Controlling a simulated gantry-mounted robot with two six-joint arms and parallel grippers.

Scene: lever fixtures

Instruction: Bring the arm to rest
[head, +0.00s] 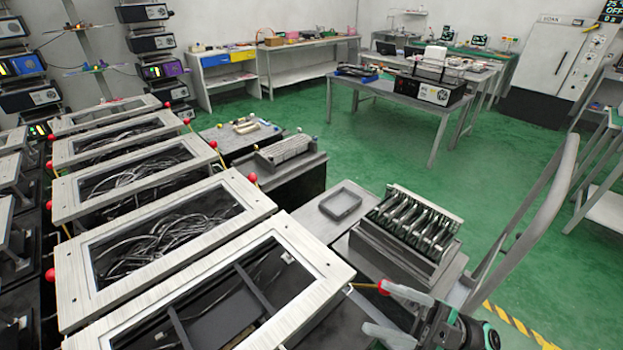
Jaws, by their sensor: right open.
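My right gripper (376,309) is at the bottom right, with its two grey fingers spread apart and nothing seen between them. The upper finger's tip is close beside the red ball knob (383,287) of the nearest lever, which sticks out on a thin yellow rod from the nearest frame fixture (317,256). I cannot tell whether the finger touches the knob. My left gripper is not in view.
More metal frames (240,192) with red-knobbed levers (252,178) and cables inside run back to the left. A ribbed metal block (410,222) and a small grey tray (341,204) stand beyond the gripper. A grey curved rail (532,220) rises at right. Green floor (490,165) is open behind.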

